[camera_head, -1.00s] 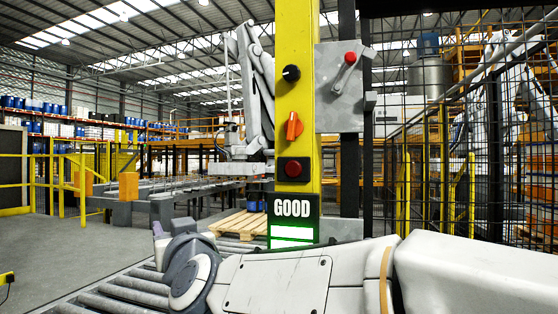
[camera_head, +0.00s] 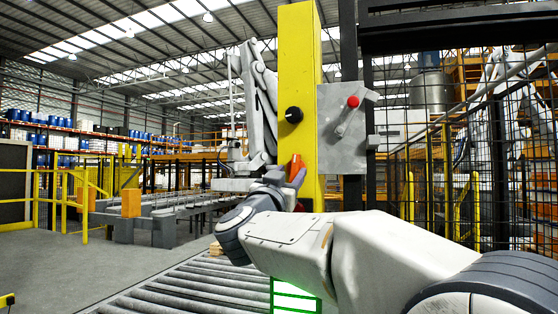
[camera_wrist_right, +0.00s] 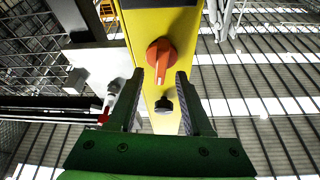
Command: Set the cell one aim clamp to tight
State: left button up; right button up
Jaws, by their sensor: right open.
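A yellow post (camera_head: 300,60) carries a black round knob (camera_head: 291,115) and, below it, an orange pointer knob (camera_head: 295,163). A grey plate to its right holds a lever with a red ball end (camera_head: 352,102), the ball up. No label tells me which is the aim clamp. My right gripper (camera_head: 286,176) is in front of the post at the orange knob, partly covering it. In the right wrist view the open fingers (camera_wrist_right: 160,74) are either side of the orange knob's handle (camera_wrist_right: 161,74), with gaps; contact is not seen. My left gripper is out of view.
My right arm covers the lower post and most of a lit green panel (camera_head: 295,297). A roller conveyor (camera_head: 185,285) lies in front. A mesh fence (camera_head: 435,150) stands at right, and a grey robot arm (camera_head: 258,95) behind the post.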

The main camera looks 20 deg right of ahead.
jog(key=shift+p+x, duration=0.3)
jog(key=shift+x, duration=0.8)
grip_shut()
jog(key=shift+n+t+y+p, duration=0.4)
jog(key=shift+n+t, duration=0.1)
jog(key=shift+n, duration=0.8)
grip_release()
jog(key=shift+s+f, duration=0.1)
